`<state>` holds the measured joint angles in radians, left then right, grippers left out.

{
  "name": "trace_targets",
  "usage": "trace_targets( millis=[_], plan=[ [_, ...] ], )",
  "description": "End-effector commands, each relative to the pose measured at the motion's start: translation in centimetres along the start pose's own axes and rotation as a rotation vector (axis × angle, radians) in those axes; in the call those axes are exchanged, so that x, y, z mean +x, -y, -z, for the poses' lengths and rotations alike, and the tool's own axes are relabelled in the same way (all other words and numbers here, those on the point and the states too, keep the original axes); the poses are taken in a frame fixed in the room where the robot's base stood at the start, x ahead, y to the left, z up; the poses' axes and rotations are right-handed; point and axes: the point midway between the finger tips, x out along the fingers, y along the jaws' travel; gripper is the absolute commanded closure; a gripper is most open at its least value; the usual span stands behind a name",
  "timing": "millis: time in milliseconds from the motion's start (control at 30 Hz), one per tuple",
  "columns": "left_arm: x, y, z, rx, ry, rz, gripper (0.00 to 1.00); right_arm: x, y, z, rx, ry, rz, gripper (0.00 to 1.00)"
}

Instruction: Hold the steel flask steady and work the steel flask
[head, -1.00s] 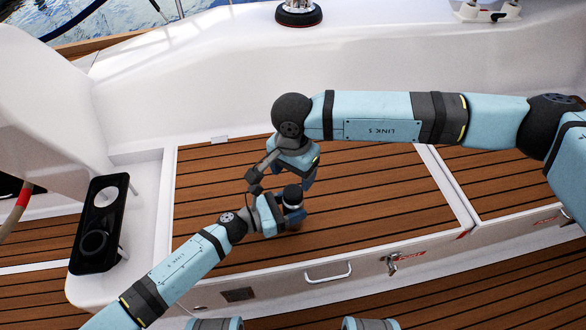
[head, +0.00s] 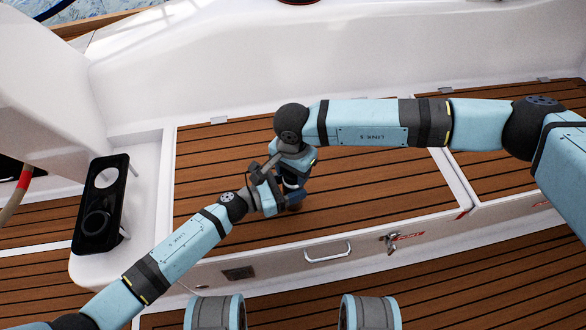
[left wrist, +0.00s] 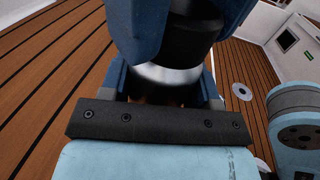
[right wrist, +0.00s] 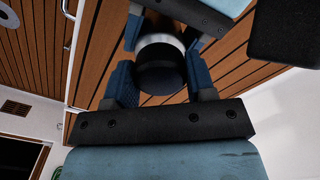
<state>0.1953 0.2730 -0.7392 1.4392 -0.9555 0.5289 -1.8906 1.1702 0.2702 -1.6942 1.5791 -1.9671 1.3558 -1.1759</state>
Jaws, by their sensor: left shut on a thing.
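The steel flask, with a bright steel body and a black lid, is mostly hidden between my two grippers in the head view (head: 291,184). Its steel band (left wrist: 165,76) and black lid (left wrist: 187,42) show in the left wrist view. My left gripper (head: 284,197) is shut on the flask's body. My right gripper (head: 297,177) is over the top, with a blue finger on each side of the lid. The lid (right wrist: 160,68) shows between these fingers in the right wrist view. Whether they press on it I cannot tell.
The flask is over a slatted wooden bench (head: 380,190) with a white front, a handle (head: 327,252) and a latch (head: 391,242). A black cup holder (head: 101,203) is at the left. A white moulded wall (head: 300,60) rises behind. The slats right of the grippers are clear.

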Motion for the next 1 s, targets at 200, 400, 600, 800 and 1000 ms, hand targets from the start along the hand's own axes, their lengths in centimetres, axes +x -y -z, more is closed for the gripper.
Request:
trace_targets(
  millis=[200,400,600,800,1000],
  plan=[
    [0.0,0.0,0.0,0.000,0.000,0.000,1.00,0.0,0.0,0.0,0.001,0.000,0.000,0.79],
    [0.0,0.0,0.0,0.000,0.000,0.000,1.00,0.0,0.0,0.0,0.008,0.000,0.000,0.48],
    [0.0,0.0,0.0,0.000,0.000,0.000,1.00,0.0,0.0,0.0,0.008,0.000,0.000,0.21],
    [0.0,0.0,0.0,0.000,0.000,0.000,1.00,-0.1,0.0,0.0,0.008,0.000,0.000,0.21],
    [0.0,0.0,0.0,0.000,0.000,0.000,1.00,-2.2,0.0,0.1,0.008,-0.002,0.003,0.21]
  ],
)
